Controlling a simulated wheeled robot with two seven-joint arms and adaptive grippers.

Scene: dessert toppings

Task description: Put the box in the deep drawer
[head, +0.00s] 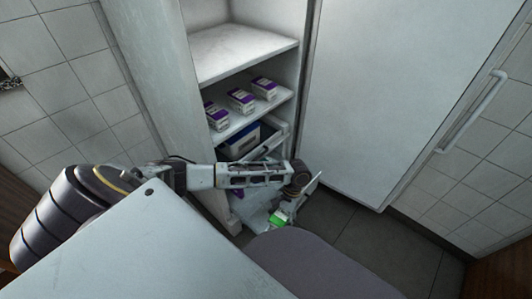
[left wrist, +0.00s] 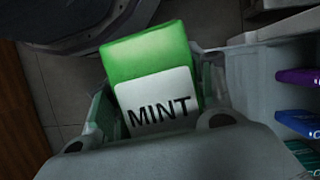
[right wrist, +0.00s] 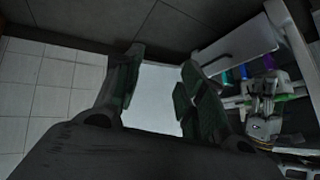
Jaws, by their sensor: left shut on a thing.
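The green box (left wrist: 145,60) has a white label reading MINT. My left gripper (left wrist: 155,95) is shut on it, with a finger on either side. In the head view the green box (head: 277,218) shows small at the end of my left arm, beside a pale pulled-out drawer (head: 256,214) low in the cabinet. The arm partly hides this drawer, and I cannot tell whether the box is over it or just outside its edge. My right gripper (right wrist: 155,90) shows in the right wrist view, its fingers apart with nothing between them.
The open white cabinet (head: 245,52) has several purple-and-white boxes (head: 240,100) on a shelf. A dark blue thing (head: 240,138) sits in the compartment below. The large white door (head: 385,90) stands open at the right. Dark floor (head: 350,215) is clear below the door.

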